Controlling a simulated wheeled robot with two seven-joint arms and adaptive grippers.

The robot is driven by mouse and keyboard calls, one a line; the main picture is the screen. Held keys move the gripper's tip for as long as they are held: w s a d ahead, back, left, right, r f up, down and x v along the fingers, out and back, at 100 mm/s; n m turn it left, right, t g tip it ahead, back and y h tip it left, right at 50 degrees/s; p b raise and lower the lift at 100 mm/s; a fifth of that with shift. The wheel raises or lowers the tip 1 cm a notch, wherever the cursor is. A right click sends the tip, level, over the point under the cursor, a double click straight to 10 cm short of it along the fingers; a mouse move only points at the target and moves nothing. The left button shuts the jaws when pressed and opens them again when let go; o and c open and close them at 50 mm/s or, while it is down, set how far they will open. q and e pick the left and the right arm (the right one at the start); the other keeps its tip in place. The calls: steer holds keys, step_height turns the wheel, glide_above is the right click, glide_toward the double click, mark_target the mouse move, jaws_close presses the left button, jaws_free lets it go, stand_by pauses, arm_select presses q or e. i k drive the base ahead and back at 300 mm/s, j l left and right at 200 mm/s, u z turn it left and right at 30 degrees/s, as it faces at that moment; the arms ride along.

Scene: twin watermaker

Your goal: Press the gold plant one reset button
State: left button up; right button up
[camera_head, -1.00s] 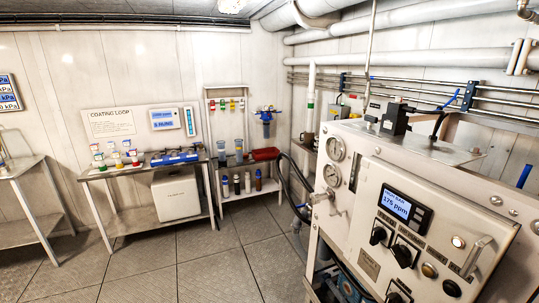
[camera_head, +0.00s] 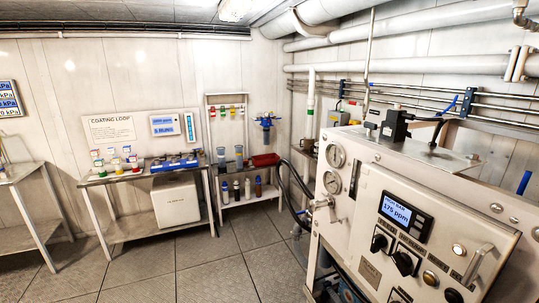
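A machine with a pale front panel (camera_head: 376,219) fills the right side of the view. A round gold button (camera_head: 430,278) sits low on this panel, below a lit whitish round lamp or button (camera_head: 458,250) and up-left of a black round knob or button (camera_head: 453,296). The small labels are too blurred to read, so I cannot tell which plant this is. Neither of my grippers is in view, and nothing touches the gold button.
The panel also has a display (camera_head: 405,214) reading about 175 ppm, black rotary switches (camera_head: 404,262) and a protruding metal handle (camera_head: 478,263). Gauges (camera_head: 335,155) and a valve (camera_head: 322,204) are at its left. A bench (camera_head: 133,174) stands by the far wall. The floor (camera_head: 215,265) between is clear.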

mark_target(429, 278)
steer(key=z, duration=1.25)
